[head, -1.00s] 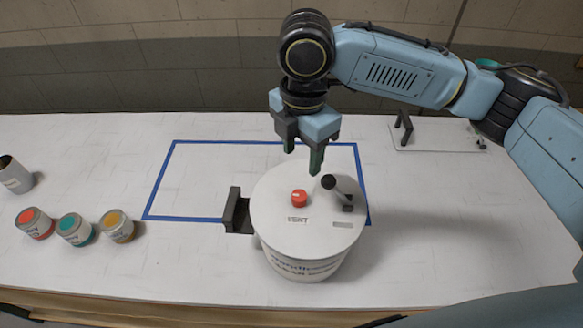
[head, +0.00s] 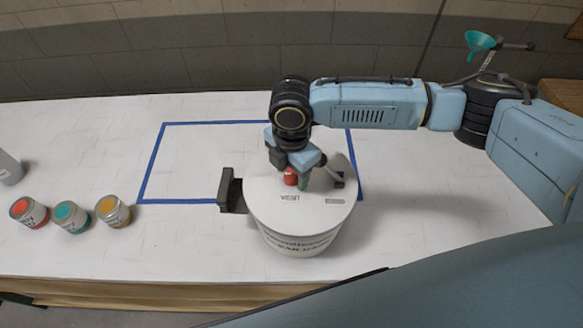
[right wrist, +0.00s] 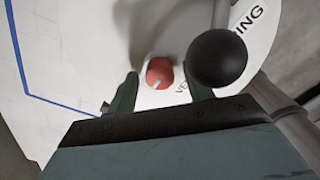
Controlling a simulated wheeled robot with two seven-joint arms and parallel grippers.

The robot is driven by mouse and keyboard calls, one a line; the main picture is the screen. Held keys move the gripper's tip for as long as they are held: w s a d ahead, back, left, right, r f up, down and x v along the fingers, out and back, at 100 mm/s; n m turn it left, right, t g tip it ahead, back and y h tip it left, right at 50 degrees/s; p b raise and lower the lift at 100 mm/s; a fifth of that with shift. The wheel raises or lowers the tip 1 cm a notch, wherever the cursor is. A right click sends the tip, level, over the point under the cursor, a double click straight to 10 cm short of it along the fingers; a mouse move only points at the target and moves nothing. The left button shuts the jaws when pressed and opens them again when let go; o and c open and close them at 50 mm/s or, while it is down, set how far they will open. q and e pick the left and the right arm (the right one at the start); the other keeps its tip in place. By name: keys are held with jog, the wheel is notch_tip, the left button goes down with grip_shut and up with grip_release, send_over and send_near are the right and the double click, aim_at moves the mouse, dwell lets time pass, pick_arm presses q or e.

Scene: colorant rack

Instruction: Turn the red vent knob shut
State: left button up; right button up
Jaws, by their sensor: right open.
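The red vent knob (head: 290,177) sits on the lid of the white bucket (head: 298,213), just behind the printed word VENT. My right gripper (head: 288,176) points down at the lid with its fingers around the knob. In the right wrist view the red knob (right wrist: 159,73) lies between the two open green fingers (right wrist: 160,92), with a pale pointer line on its top. I cannot tell whether a finger touches it. A black ball-ended handle (right wrist: 218,58) stands close beside the right finger there. My left gripper is not in view.
A dark bracket (head: 230,190) juts from the bucket's left side. Red (head: 29,212), teal (head: 71,216) and yellow (head: 113,211) cans stand at the left. A blue tape rectangle (head: 165,123) marks the white table. A teal funnel (head: 480,42) is at the back right.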

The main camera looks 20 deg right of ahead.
jog(key=c, duration=1)
jog(key=m, duration=0.8)
jog(key=shift+m, duration=0.3)
jog(key=m, duration=0.4)
jog(key=shift+m, duration=1.8)
